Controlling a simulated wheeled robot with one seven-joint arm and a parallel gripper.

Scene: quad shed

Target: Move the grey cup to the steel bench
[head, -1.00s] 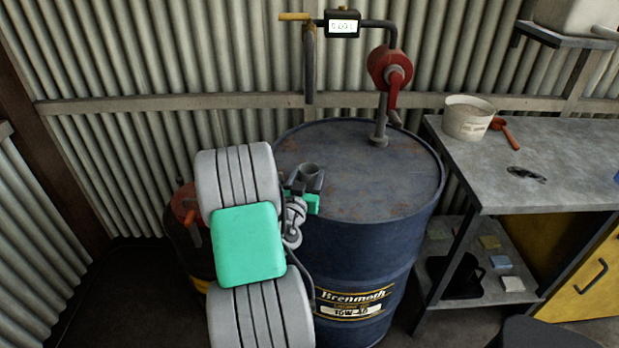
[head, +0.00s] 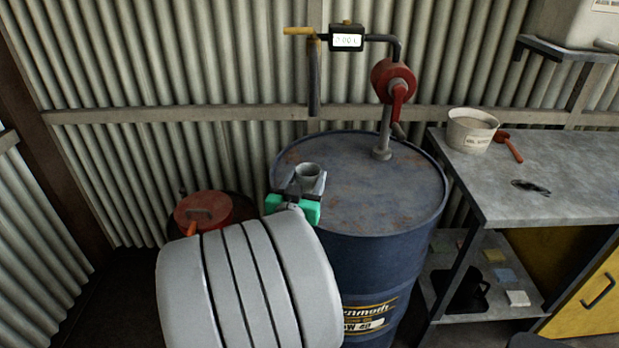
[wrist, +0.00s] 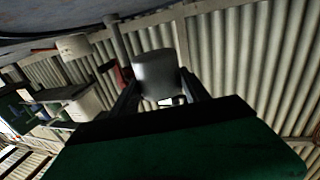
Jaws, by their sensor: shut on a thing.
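The small grey cup (head: 308,171) is between the fingers of my gripper (head: 306,184), which is shut on it. In the head view the cup appears upright at the near left part of the blue drum's top (head: 375,205); I cannot tell whether it touches the drum. In the wrist view the cup (wrist: 156,74) sits between the two dark fingers (wrist: 160,98). The steel bench (head: 575,165) stands to the right of the drum, with clear space on its grey top.
A hand pump (head: 392,80) with a meter (head: 346,38) rises from the drum's back. On the bench are a white bucket (head: 470,132), a red-handled tool (head: 509,146) and a dark flat patch (head: 530,187). A red-topped container (head: 203,212) stands left of the drum.

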